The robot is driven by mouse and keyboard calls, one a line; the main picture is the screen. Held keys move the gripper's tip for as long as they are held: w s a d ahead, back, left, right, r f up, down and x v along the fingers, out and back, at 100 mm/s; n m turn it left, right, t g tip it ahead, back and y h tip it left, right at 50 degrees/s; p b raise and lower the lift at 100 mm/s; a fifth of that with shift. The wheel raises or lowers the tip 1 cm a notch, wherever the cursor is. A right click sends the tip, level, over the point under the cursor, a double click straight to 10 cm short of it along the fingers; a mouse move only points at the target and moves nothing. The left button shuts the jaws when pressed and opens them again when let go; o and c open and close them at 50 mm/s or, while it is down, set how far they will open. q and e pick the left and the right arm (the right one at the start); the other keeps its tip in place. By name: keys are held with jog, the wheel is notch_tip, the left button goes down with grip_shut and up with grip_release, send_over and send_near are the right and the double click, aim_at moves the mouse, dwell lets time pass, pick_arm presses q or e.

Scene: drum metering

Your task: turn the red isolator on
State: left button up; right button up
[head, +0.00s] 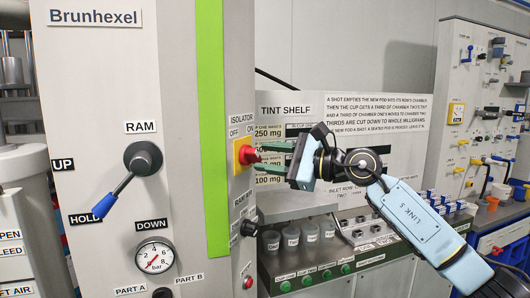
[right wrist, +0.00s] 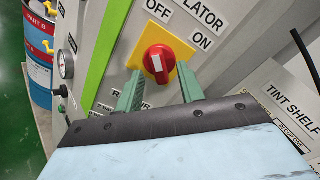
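The red isolator knob (head: 247,155) sits on a yellow plate (head: 238,166) on the side face of the grey Brunhexel cabinet. OFF and ON labels stand above it. In the right wrist view the knob (right wrist: 158,63) carries a white mark; I cannot tell firmly which label it points to. My right gripper (head: 261,157) is in front of the knob. Its two green fingers are open, one on each side of the knob, with a gap on both sides in the right wrist view (right wrist: 161,74). My left gripper is not in view.
The RAM lever (head: 130,178) and a pressure gauge (head: 155,256) are on the cabinet front. A black knob (head: 249,229) sits below the isolator. The tint shelf with grey cups (head: 310,231) stands to the right, under my right arm.

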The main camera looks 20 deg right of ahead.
jog(key=shift+w+a, duration=0.5)
grip_shut()
